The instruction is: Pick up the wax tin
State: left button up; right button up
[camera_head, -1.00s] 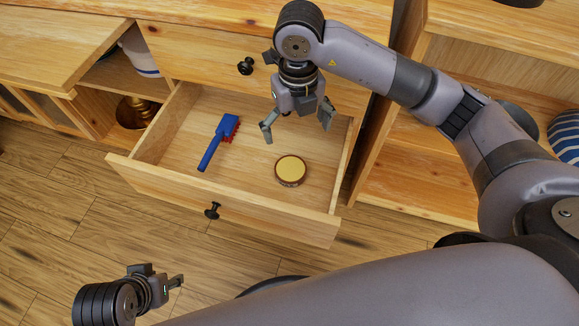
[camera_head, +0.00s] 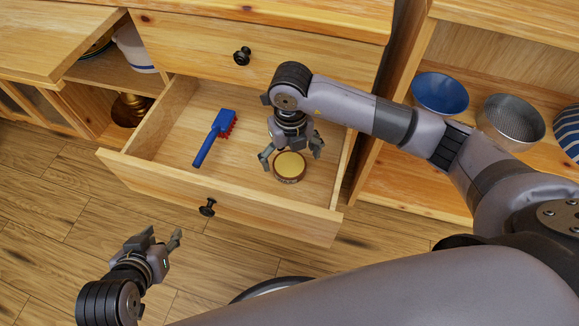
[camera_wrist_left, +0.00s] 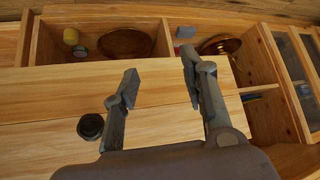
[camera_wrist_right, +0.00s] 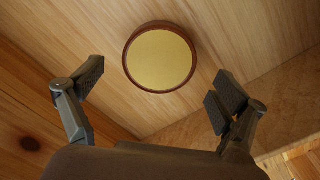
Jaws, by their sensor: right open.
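The wax tin (camera_head: 289,168) is a round, low tin with a yellow top and brown rim, lying in the open drawer (camera_head: 225,204). My right gripper (camera_head: 291,157) is open and empty just above and behind it, with its fingers spread to either side. In the right wrist view the tin (camera_wrist_right: 160,58) sits beyond and between the open fingertips (camera_wrist_right: 157,88), apart from both. My left gripper (camera_head: 162,240) is open and empty over the floor at the lower left; its spread fingers (camera_wrist_left: 160,80) show in the left wrist view.
A blue brush with red bristles (camera_head: 214,138) lies left of the tin in the drawer. The drawer's walls and front surround the tin closely on the right and front. A blue bowl (camera_head: 440,93) and a metal bowl (camera_head: 511,121) stand on the right shelf.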

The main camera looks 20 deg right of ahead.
aim_at(290, 167)
jog(key=shift+f, duration=1.3)
pick_arm(q)
jog(key=w+r+t, duration=0.1)
jog(key=w+d+r+t, duration=0.1)
jog(key=w, duration=0.1)
jog(key=shift+r+h, duration=0.15)
jog(key=shift+h, duration=0.15)
pick_arm(e)
jog(key=shift+c, duration=0.5)
jog(key=c, duration=1.2)
